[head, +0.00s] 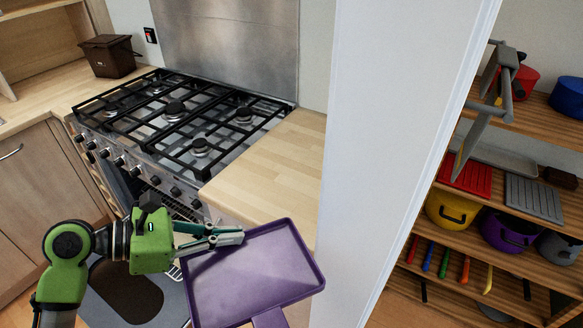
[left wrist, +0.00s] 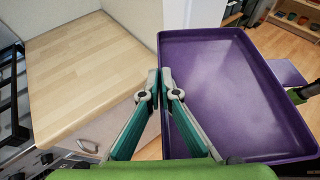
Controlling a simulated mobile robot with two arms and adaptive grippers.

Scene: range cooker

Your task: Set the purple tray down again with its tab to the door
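The purple tray (head: 255,278) is held in the air in front of the cooker's right corner, beside the worktop. My left gripper (head: 240,238) is shut on its rim; the left wrist view shows the fingertips (left wrist: 164,72) pinching that rim, with the empty tray (left wrist: 225,90) to their right. The tray's tab (head: 270,318) points to the bottom of the head view; it also shows in the left wrist view (left wrist: 288,72). A dark and green part, apparently my right gripper (left wrist: 302,93), is beside the tab; its grip is unclear. The oven door (head: 130,298) appears lowered open, partly behind my arm.
The range cooker (head: 180,118) has black grates on top. Clear wooden worktop (head: 270,165) lies right of it. A white wall end (head: 400,140) stands close to the tray's right. Shelves (head: 510,235) with pots and trays are beyond it. A brown bin (head: 108,57) stands back left.

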